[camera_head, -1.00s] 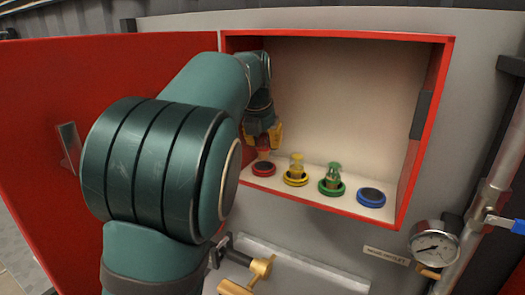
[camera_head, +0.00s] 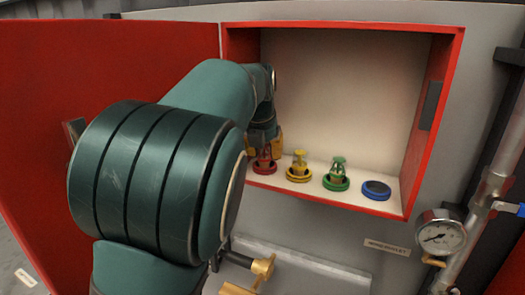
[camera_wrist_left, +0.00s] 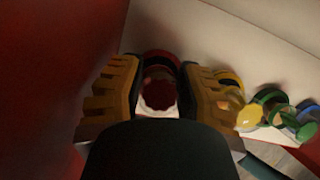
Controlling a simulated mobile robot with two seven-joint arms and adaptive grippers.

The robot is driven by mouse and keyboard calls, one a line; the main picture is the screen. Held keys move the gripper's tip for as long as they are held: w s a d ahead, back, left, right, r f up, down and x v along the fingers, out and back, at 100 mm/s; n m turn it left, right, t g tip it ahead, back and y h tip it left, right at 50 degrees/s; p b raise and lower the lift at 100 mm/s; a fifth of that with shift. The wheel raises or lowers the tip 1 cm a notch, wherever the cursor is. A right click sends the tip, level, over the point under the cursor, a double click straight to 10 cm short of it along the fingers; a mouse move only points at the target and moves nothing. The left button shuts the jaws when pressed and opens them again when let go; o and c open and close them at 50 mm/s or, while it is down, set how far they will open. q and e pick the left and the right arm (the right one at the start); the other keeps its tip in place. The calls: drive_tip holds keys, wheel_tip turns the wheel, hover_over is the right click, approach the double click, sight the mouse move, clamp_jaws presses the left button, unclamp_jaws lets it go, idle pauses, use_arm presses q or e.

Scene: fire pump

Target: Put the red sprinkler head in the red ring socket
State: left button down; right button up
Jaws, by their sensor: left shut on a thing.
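My left gripper (camera_head: 265,148) reaches into the red-framed cabinet from the left. It is shut on the red sprinkler head (camera_head: 264,158), which also shows between the yellow fingers in the left wrist view (camera_wrist_left: 158,92). The red ring socket (camera_head: 264,167) is on the cabinet floor at the far left. The head is upright at the ring, low over it or in it; I cannot tell whether it is fully seated. In the left wrist view the red ring (camera_wrist_left: 158,60) shows just beyond the head.
A yellow sprinkler head (camera_head: 299,160) stands in a yellow ring, and a green one (camera_head: 337,168) in a green ring. The blue ring socket (camera_head: 376,190) is empty. The cabinet's right wall (camera_head: 433,120) and open red door (camera_head: 110,75) bound the space. A gauge (camera_head: 440,236) is outside.

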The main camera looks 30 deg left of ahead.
use_arm(q)
drive_tip(key=shift+d+f, duration=0.1)
drive_tip(key=shift+d, duration=0.05)
drive_tip(key=c, duration=1)
unclamp_jaws()
drive_tip(key=v, duration=0.7)
drive_tip(key=shift+r, duration=0.4)
drive_tip(key=shift+s+f, duration=0.1)
